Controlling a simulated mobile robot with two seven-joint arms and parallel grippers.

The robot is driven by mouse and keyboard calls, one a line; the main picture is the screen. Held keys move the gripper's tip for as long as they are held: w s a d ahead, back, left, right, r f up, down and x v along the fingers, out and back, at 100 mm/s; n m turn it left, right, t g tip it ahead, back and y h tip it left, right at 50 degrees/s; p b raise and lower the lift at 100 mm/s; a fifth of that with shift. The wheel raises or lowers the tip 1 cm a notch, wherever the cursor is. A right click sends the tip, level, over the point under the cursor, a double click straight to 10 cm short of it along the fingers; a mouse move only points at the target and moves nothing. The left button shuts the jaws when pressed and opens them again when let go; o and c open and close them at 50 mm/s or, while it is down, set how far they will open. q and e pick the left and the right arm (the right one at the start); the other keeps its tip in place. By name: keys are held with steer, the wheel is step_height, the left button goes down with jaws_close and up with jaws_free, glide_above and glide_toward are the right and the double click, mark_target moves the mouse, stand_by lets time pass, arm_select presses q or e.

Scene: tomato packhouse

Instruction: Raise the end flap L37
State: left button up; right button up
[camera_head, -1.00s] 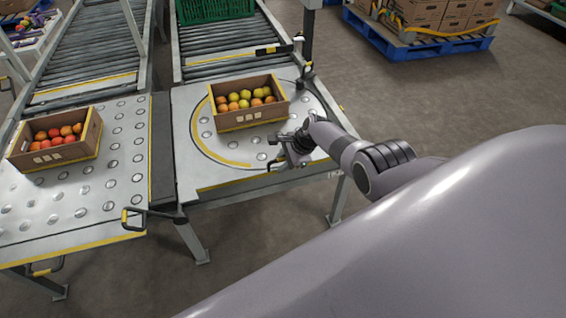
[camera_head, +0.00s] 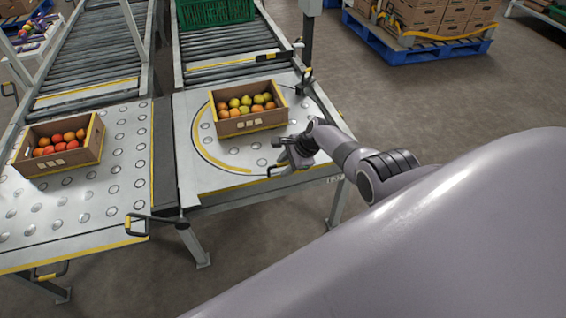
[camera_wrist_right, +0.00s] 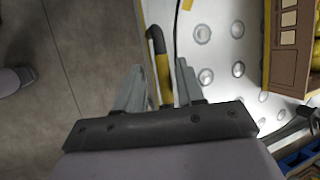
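The metal end flap (camera_head: 216,183), by the small, hard-to-read label at its front right corner, appears to be the right-hand plate with a yellow curved line. It lies flat. Its yellow-and-black handle (camera_wrist_right: 163,72) shows in the right wrist view, running between my right gripper's fingers (camera_wrist_right: 160,88). The fingers are open, one on each side of the bar, with gaps visible. In the head view, my right gripper (camera_head: 283,158) is at the flap's front edge, partly hiding the handle. My left gripper is not in view.
A cardboard box (camera_head: 248,123) of tomatoes stands on the flap. Another box (camera_head: 62,160) stands on the left plate (camera_head: 100,205), which has its own handle (camera_head: 140,222). Roller conveyors (camera_head: 225,45) run behind. A blue pallet (camera_head: 420,50) with cartons stands at the back right.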

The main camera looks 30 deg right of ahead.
steer(key=shift+p+v, duration=1.8)
steer(key=shift+v, duration=0.75)
steer(key=shift+w, duration=0.15)
